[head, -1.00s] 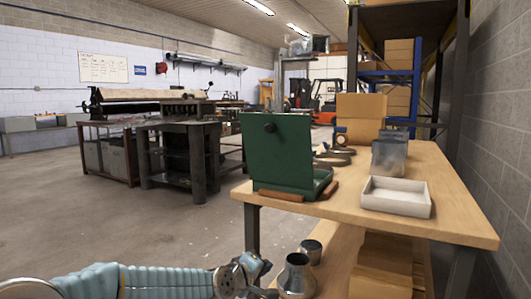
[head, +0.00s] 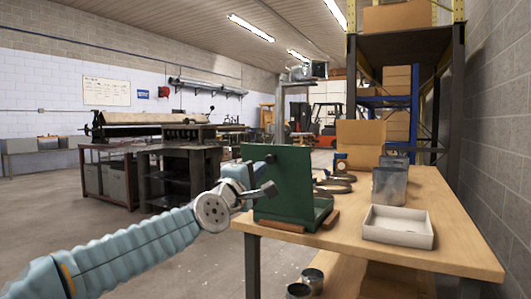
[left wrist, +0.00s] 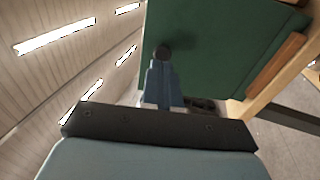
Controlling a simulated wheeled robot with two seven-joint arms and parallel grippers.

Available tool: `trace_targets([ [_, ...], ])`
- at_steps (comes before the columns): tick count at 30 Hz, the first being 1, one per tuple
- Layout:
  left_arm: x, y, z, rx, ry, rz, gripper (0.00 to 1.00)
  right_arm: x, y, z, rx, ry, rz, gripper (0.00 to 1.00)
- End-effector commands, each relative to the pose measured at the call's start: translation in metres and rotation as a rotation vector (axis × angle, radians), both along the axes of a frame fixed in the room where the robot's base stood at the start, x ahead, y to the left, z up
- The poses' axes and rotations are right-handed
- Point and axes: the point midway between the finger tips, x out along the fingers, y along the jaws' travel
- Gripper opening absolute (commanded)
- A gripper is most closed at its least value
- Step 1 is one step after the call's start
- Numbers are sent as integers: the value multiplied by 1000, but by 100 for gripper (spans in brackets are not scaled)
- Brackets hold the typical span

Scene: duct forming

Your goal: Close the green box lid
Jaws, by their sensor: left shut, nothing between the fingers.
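The green box lid (head: 290,195) stands upright, its flat face with a dark round knob (head: 270,158) towards me. The box's low green base (head: 322,207) shows behind and to the right of the lid, on the wooden table. My left gripper (head: 256,168) is shut and empty at the upper left of the lid, near the knob. In the left wrist view the blue fingers (left wrist: 163,82) point at the knob (left wrist: 163,52) on the green lid (left wrist: 215,45) and overlap it; I cannot tell whether they touch. My right gripper is not in view.
Wooden strips (head: 279,225) lie along the box's edge. A white tray (head: 398,227), grey metal containers (head: 389,186) and a cardboard box (head: 360,142) are on the table (head: 450,225) to the right. Metal cans (head: 312,281) stand below. Open floor lies left.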

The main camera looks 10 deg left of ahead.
Motion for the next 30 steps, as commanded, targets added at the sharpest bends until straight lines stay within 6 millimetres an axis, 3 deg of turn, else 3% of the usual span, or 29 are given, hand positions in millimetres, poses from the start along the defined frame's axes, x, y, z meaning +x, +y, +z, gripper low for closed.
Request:
trace_targets([
  [3, 20, -5, 8, 0, 1, 0, 0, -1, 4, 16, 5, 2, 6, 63],
  [9, 39, -9, 10, 0, 0, 0, 0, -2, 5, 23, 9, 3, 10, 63],
  [30, 47, -11, 16, 1, 0, 0, 0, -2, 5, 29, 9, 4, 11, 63],
])
